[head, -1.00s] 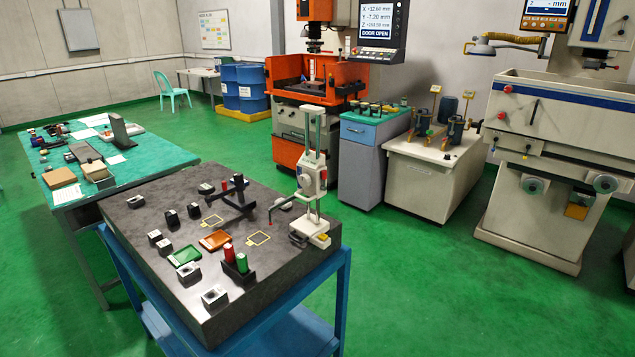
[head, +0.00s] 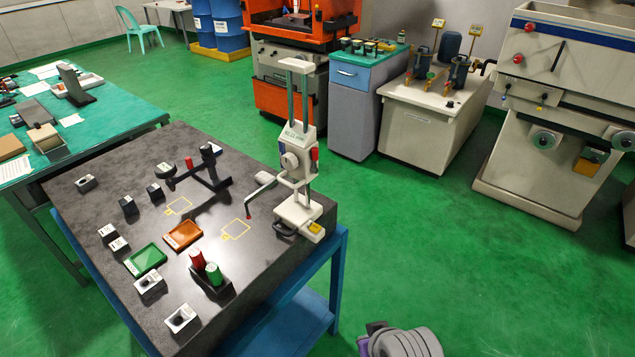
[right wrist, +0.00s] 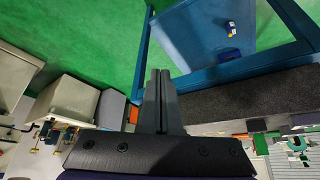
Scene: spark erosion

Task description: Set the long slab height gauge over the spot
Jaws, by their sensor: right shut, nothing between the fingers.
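The tall height gauge (head: 300,170) stands upright on the near right part of the dark slab (head: 90,222), at its right edge. It has two pale posts, a dial on its carriage and a pale base (head: 298,214). Its bent scriber arm reaches left, with a red tip over the slab. Two yellow outlined spots are drawn on the slab: one (head: 236,230) just left of the gauge base, another (head: 179,206) further left. The gauge base is outside both. My right gripper (right wrist: 160,74) is shut and empty, away from the gauge. My left gripper is not in view.
A green tray (head: 146,260), an orange tray (head: 183,235), a holder with red and green cylinders (head: 212,280), a dark stand (head: 210,180) and several small blocks occupy the slab. The blue frame (head: 318,312) carries it. Green floor is clear at the right.

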